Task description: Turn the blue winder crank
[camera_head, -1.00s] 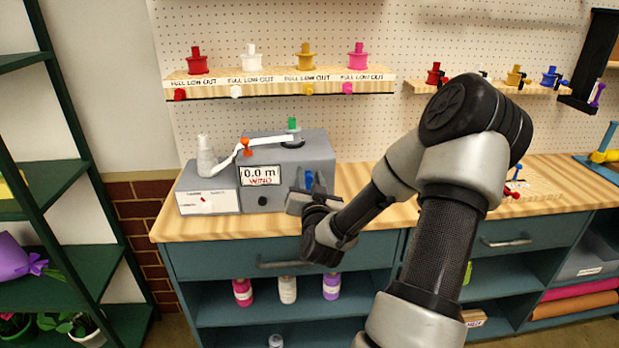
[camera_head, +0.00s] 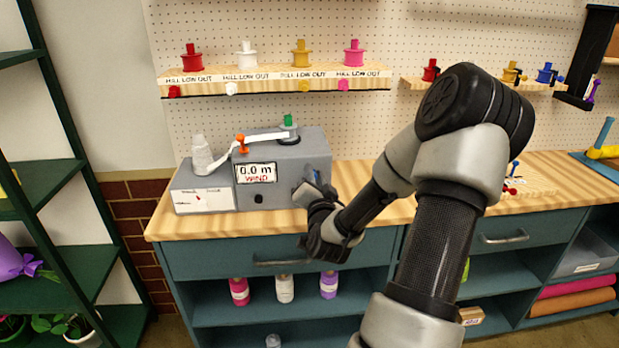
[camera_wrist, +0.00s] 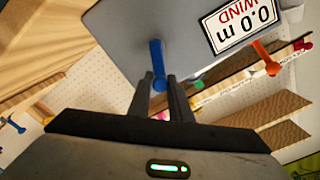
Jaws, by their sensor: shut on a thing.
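The blue winder crank (camera_wrist: 158,65) shows in the wrist view against the grey winder box (camera_wrist: 130,30), its lower end between my two fingers. My gripper (camera_wrist: 163,82) is shut on it. In the head view my gripper (camera_head: 306,190) is at the right side of the winder box (camera_head: 285,165), and only a little of the blue crank (camera_head: 317,176) shows there. The winder's display (camera_head: 256,173) reads 0.0 m with WIND in red below. It is upside down in the wrist view (camera_wrist: 240,22).
A white ribbon (camera_head: 220,155) runs from a white spool (camera_head: 201,155) past an orange knob (camera_head: 241,143) on the winder. A green-topped post (camera_head: 288,121) stands on it. A shelf of coloured spools (camera_head: 275,80) hangs above.

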